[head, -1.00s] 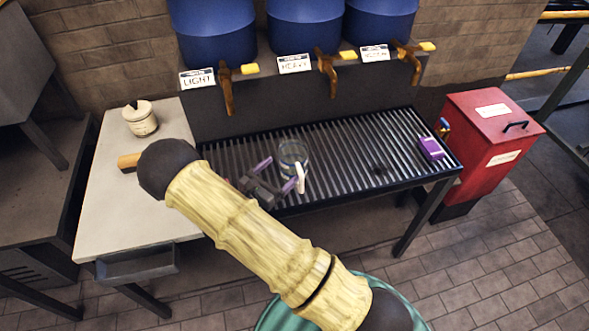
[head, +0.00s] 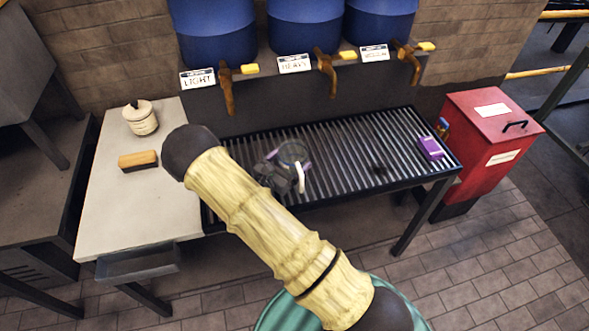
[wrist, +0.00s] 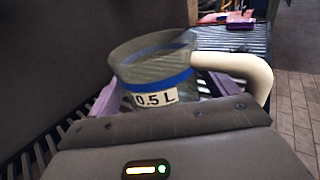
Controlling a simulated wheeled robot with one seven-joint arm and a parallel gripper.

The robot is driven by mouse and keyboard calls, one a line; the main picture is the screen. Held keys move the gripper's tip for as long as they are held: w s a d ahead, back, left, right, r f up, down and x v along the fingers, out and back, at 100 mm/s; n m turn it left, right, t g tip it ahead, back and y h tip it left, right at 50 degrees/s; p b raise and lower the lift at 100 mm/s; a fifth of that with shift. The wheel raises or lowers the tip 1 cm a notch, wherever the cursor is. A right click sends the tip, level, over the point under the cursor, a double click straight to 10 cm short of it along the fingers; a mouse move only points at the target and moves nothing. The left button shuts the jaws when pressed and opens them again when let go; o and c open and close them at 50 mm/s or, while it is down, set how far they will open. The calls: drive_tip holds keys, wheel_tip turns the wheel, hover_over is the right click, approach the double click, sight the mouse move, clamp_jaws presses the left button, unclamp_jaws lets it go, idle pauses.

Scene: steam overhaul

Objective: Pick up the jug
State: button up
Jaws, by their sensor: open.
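The jug (head: 292,154) is a clear vessel with a white handle, standing upright on the slatted rack (head: 345,140). In the wrist view the jug (wrist: 150,70) shows a blue band, a "0.5 L" label and a cream handle on its right side. My gripper (head: 291,163) is at the jug, with its purple fingers open, one on each side of the jug's lower body. The wrist view shows the purple fingers (wrist: 160,95) left and right of the jug. Whether they touch it cannot be told. The gripper's body hides the jug's base.
Three blue barrels (head: 304,25) with taps hang above the rack. A purple object (head: 430,148) lies at the rack's right end, beside a red bin (head: 492,130). A lidded pot (head: 141,118) and a wooden block (head: 138,161) are on the pale table (head: 110,205).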

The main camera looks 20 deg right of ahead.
drive_tip(key=c, duration=0.9)
drive_tip(key=shift+o, duration=0.2)
wheel_tip(320, 180, up, 10)
idle(0.4)
